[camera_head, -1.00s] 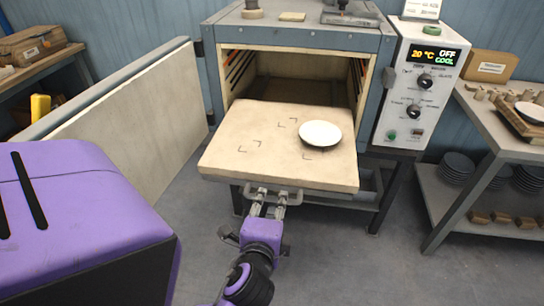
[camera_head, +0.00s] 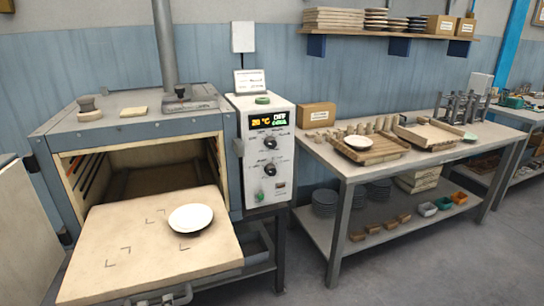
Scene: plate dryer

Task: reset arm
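Neither of my grippers shows in the head view now. The dryer (camera_head: 150,128) stands at the left with its door swung open. Its shelf (camera_head: 100,222) is pulled out in front of the chamber and has corner marks on it. A white plate (camera_head: 190,218) lies on the shelf, to the right of the marks. The shelf's handle (camera_head: 160,298) shows at the bottom edge of the view, partly cut off. The control panel (camera_head: 270,145) reads 20 °C and OFF.
A work table (camera_head: 330,165) to the right holds a wooden rack with another white plate (camera_head: 358,142), clay pieces and a cardboard box (camera_head: 317,115). Dark plates are stacked on its lower shelf. The open door (camera_head: 25,235) stands at the far left. The floor at front right is clear.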

